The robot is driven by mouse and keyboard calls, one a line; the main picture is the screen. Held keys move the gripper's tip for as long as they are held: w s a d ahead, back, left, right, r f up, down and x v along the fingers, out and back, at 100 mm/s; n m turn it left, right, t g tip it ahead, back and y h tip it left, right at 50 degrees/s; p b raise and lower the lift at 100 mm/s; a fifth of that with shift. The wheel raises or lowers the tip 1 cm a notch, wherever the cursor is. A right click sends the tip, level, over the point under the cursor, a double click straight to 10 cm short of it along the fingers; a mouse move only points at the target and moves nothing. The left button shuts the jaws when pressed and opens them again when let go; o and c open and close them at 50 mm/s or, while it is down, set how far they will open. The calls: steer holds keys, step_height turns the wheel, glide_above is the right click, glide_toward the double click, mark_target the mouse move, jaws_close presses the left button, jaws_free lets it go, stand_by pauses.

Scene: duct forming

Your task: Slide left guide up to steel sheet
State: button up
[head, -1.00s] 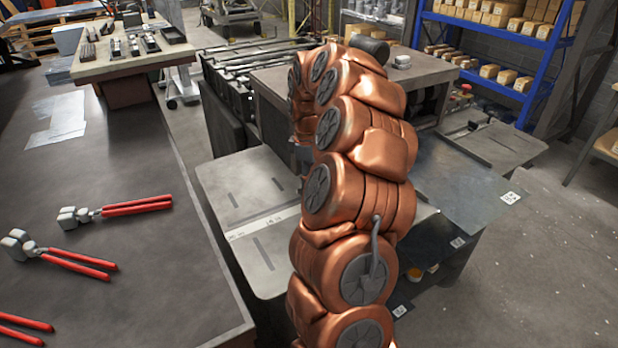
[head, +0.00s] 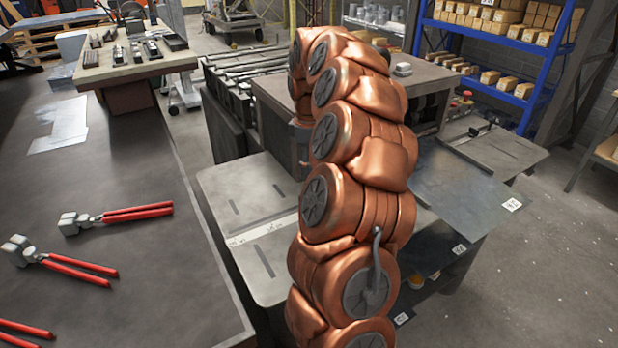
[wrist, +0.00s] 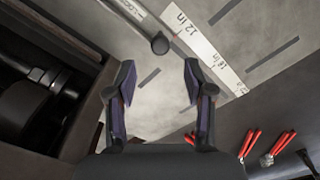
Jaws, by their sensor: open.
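My gripper (wrist: 160,72) is open and empty in the wrist view, above a light grey table surface with slots. A grey bar with a dark round knob (wrist: 160,43), which looks like the left guide, lies just beyond the fingertips, toward the top. It touches neither finger as far as I can tell. In the head view my arm hides my gripper and this bar. The steel sheet (head: 462,185) lies flat on the machine table to the right of my arm; it is not recognisable in the wrist view.
A white ruler strip (wrist: 200,40) crosses the slotted table (head: 225,195). A dark bench (head: 110,240) on the left bears red-handled pliers (head: 125,213). A brown machine body (head: 270,98) stands behind my arm. A dark-knobbed bar (head: 480,130) lies beyond the sheet.

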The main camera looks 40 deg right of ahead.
steer(key=shift+r, duration=2.7)
